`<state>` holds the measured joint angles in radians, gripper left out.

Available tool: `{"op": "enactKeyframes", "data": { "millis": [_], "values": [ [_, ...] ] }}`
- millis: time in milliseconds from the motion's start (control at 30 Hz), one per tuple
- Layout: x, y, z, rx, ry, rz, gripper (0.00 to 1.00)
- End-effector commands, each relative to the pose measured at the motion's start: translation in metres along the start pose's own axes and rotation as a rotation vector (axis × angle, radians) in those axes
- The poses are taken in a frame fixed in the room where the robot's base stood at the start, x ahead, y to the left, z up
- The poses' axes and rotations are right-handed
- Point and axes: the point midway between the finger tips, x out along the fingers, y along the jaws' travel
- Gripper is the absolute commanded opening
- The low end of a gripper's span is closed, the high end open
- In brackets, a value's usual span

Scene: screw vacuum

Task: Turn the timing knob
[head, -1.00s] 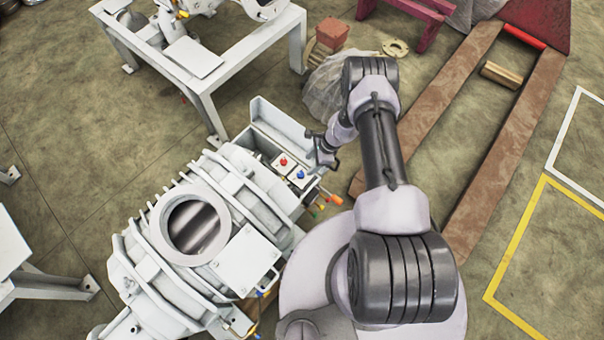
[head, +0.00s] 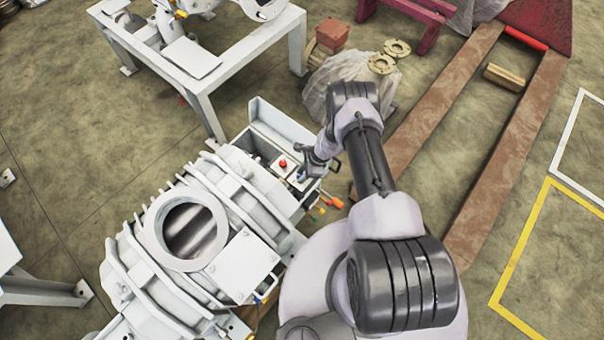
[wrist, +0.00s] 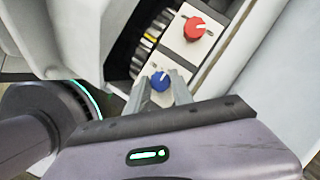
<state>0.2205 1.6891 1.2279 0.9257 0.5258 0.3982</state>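A red knob (wrist: 194,28) and a blue knob (wrist: 160,82) sit on white plates in the machine's open control box. The red knob also shows in the head view (head: 283,163). No label tells me which one is the timing knob. My gripper (wrist: 160,84) is open at the blue knob, which appears between its two fingertips in the wrist view. I cannot tell whether the fingers touch it. In the head view my gripper (head: 304,168) partly covers the blue knob.
The control box (head: 268,118) has a tall raised wall close behind the knobs. The grey vacuum machine (head: 190,235) fills the left side. An orange-handled part (head: 333,201) sticks out beside the box. A white metal table (head: 200,70) stands further back.

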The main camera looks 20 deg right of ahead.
Motion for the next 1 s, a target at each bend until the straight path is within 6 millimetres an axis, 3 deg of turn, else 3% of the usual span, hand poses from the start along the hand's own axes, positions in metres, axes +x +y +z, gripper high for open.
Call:
{"op": "enactKeyframes", "data": {
  "millis": [367, 1000],
  "values": [
    [-0.0016, 0.0012, 0.0007, 0.042, -0.001, -0.015, 0.0],
    [-0.0029, 0.004, 0.0019, 0.403, 0.0, -0.164, 0.0]
  ]
}}
